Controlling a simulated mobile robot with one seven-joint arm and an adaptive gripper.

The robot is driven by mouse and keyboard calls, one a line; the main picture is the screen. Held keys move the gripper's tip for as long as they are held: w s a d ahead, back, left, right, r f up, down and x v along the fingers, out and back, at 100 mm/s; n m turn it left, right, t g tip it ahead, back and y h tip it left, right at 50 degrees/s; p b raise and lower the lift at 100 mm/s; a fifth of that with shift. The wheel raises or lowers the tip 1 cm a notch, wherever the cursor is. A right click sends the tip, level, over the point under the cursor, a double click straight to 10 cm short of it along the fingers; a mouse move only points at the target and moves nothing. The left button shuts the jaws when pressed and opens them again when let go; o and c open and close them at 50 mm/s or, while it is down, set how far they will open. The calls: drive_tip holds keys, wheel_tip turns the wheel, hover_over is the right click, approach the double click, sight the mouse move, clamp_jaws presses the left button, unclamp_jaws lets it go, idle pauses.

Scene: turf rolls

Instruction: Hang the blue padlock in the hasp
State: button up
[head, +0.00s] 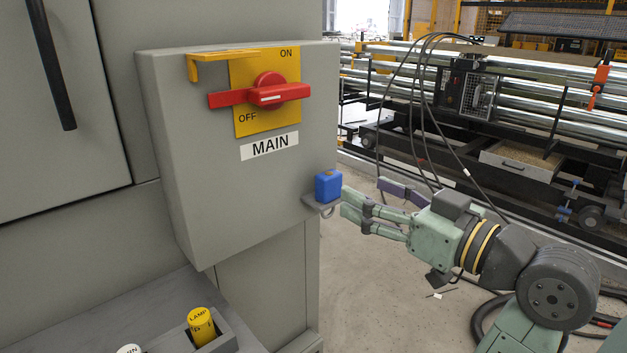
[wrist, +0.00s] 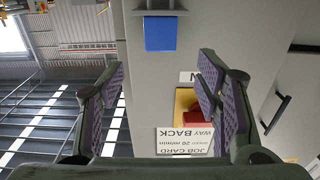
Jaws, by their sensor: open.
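The blue padlock (head: 328,186) sits on a small grey bracket (head: 318,201) at the right edge of the grey switch box, with a metal ring below it. In the wrist view the blue padlock (wrist: 160,34) is at the top centre, beyond the fingertips. My gripper (head: 362,200) is open and empty, just right of the padlock; the wrist view also shows my gripper (wrist: 160,75) with its fingers spread. A yellow angled strip (head: 222,56) juts out above the red switch handle (head: 262,95), which lies horizontal; I cannot tell whether this strip is the hasp.
The grey switch box (head: 215,190) stands out from the cabinet. Dark cables (head: 420,110) hang behind my gripper. A job card (wrist: 185,141) shows in the wrist view.

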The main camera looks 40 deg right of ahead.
sight(335, 177)
drive_tip(key=w+p, duration=0.1)
drive_tip(key=w, duration=0.4)
drive_tip(key=w+p, duration=0.1)
drive_tip(key=w, duration=0.2)
drive_tip(key=shift+w+a+r+p, duration=0.2)
drive_tip(key=shift+a+p, duration=0.1)
drive_tip(key=shift+a, duration=0.1)
drive_tip(key=shift+w+f, duration=0.15)
drive_tip(key=shift+w, duration=0.35)
drive_tip(key=shift+c, duration=0.5)
drive_tip(key=c, duration=1.2)
